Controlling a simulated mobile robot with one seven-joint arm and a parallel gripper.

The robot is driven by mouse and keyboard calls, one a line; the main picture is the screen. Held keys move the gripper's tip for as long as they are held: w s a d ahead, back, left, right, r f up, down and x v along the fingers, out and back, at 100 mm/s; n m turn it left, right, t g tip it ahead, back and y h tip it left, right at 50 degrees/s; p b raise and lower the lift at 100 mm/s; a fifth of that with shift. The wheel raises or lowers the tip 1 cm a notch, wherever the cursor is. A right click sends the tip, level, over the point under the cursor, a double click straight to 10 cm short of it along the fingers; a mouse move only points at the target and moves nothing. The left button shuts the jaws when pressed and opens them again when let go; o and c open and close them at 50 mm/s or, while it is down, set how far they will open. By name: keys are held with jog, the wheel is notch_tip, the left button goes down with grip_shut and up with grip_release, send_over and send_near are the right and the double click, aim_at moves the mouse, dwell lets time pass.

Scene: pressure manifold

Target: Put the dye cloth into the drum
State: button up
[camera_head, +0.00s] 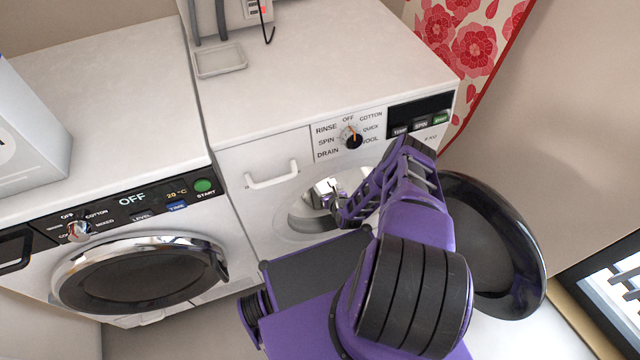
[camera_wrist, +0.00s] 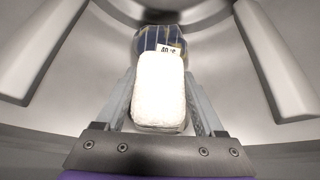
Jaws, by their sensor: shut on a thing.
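My gripper (camera_wrist: 160,82) is shut on a white, textured, rounded block-like piece, which I take for the dye cloth (camera_wrist: 160,100). In the wrist view the fingers hold it from both sides, inside the metal drum (camera_wrist: 215,65). In the head view my purple arm reaches through the round opening of the right-hand washing machine (camera_head: 235,190), and my gripper (camera_head: 333,200) is inside, small and partly hidden. A blue striped item (camera_wrist: 150,40) with a "40 °C" tag lies just beyond the cloth; I cannot tell whether they touch.
The right machine's round door (camera_head: 490,245) stands open on the right, beside my arm. Pale ribs (camera_wrist: 275,60) line the drum's sides. A second washing machine (camera_head: 135,275) on the left has its door shut. A white box (camera_head: 25,130) stands on its top.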

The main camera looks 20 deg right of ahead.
jog(key=shift+f, duration=0.25)
jog(key=shift+f, duration=0.35)
jog(key=o, duration=1.3)
jog(key=shift+o, duration=0.2)
